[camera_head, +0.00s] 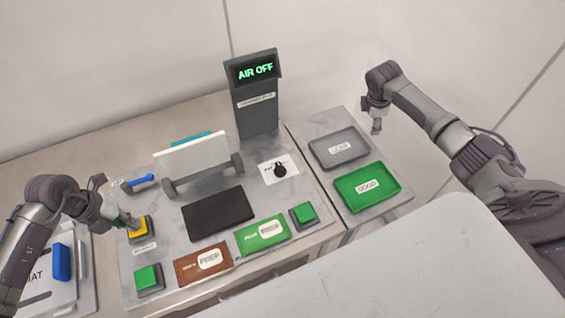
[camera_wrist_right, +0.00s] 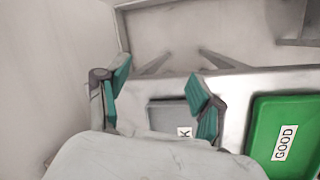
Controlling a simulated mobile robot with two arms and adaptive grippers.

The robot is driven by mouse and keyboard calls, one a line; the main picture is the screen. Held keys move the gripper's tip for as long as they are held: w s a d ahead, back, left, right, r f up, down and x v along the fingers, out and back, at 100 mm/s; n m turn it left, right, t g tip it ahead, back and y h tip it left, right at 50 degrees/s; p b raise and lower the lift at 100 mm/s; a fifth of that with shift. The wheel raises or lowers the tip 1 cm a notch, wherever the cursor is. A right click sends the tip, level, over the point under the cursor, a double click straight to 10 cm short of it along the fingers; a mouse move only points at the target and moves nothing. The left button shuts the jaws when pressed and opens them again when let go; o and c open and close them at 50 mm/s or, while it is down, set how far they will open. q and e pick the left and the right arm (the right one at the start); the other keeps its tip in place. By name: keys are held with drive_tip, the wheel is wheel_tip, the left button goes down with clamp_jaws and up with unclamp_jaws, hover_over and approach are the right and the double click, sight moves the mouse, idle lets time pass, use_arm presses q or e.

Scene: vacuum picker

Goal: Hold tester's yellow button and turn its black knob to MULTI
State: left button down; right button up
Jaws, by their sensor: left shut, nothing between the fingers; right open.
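The yellow button (camera_head: 139,231) sits on a dark box at the left of the grey bench top. My left gripper (camera_head: 132,224) is shut and empty, its fingertips at the yellow button; whether they press it down I cannot tell. The black knob (camera_head: 280,170) stands on a white label plate right of centre, its lettering too small to read. The tester's display (camera_head: 255,71) reads AIR OFF in green. My right gripper (camera_head: 376,126) is open and empty, above and beyond the grey tray, apart from the knob. Its two fingers show in the right wrist view (camera_wrist_right: 160,95).
A grey tray (camera_head: 363,141) and a green GOOD tray (camera_head: 395,198) stand at the right. Two green buttons (camera_head: 148,278) (camera_head: 304,214), a black pad (camera_head: 244,220), brown and green cards and a white panel (camera_head: 192,152) occupy the bench. A pale surface (camera_head: 430,270) fills the front right.

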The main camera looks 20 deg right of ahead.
drive_tip(key=w+a+r+n+t+y, duration=0.1)
drive_tip(key=w+a+r, duration=0.3)
drive_tip(key=a+r, duration=0.35)
drive_tip(key=w+a+r+t, duration=0.2)
drive_tip(key=w+a+r, duration=0.35)
drive_tip(key=r, duration=0.25)
drive_tip(key=n+g+y, duration=0.2)
drive_tip(key=n+g, duration=0.2)
drive_tip(key=g, duration=0.1)
hover_over(282, 166)
wheel_tip(282, 166, down, 4)
wheel_tip(282, 166, down, 12)
drive_tip(key=shift+f, duration=0.1)
drive_tip(key=shift+c, duration=0.4)
drive_tip(key=shift+s, duration=0.1)
drive_tip(key=c, duration=1.1)
